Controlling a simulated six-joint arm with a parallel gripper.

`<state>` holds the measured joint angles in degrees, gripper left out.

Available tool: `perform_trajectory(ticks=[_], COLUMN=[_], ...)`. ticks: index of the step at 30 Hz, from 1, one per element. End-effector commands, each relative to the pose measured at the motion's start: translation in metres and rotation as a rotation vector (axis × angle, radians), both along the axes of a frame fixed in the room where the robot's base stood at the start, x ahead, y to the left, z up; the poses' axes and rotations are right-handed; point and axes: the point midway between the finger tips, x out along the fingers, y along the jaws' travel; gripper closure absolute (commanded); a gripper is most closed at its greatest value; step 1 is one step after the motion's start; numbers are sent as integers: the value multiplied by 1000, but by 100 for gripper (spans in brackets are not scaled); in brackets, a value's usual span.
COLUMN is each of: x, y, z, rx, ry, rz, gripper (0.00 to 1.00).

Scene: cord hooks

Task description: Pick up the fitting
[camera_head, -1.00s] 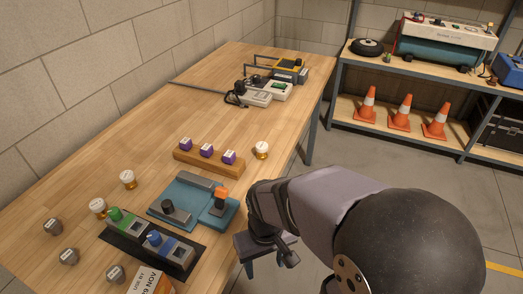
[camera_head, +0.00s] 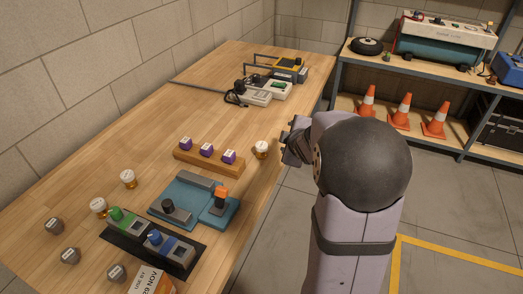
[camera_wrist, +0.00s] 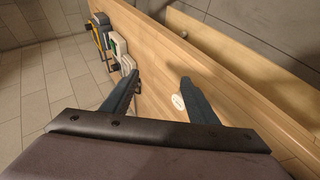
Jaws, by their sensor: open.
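Small white-capped pieces with brass-coloured bases stand on the table: one (camera_head: 262,149) near the right edge, one (camera_head: 128,179) at left, and one (camera_head: 98,207) beside the green-topped block. Grey labelled pieces (camera_head: 54,226) lie at the lower left. The frames do not mark which piece is the fitting. My gripper (camera_head: 291,143) is just right of the nearest white-capped piece, apart from it. In the wrist view my gripper (camera_wrist: 160,84) is open and empty, its fingers spread above the table. A white round top (camera_wrist: 178,101) shows beside the right finger.
A wooden rack (camera_head: 208,162) holds three purple pieces. A teal fixture (camera_head: 190,213) and a dark tray (camera_head: 185,262) with green- and blue-topped blocks stand in front. A printed carton (camera_head: 147,281) is at the bottom edge. Meters (camera_head: 253,96) sit farther back; mid-table is clear.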

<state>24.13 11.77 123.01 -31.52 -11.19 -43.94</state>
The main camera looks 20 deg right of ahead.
Motion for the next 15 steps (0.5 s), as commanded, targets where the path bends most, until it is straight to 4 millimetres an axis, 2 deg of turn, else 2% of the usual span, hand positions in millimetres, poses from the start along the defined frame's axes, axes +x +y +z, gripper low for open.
perform_trajectory(ticks=[1,3,9,11,15], x=[14,32,63,65,53], y=[-12,-10,30,42,58], z=[7,13,5,0,-35], rx=[-35,-21,349,474,792], ry=[-64,-166,-448,-513,-599], rz=[38,82,111,116,49], gripper=[46,46,46,46,46])
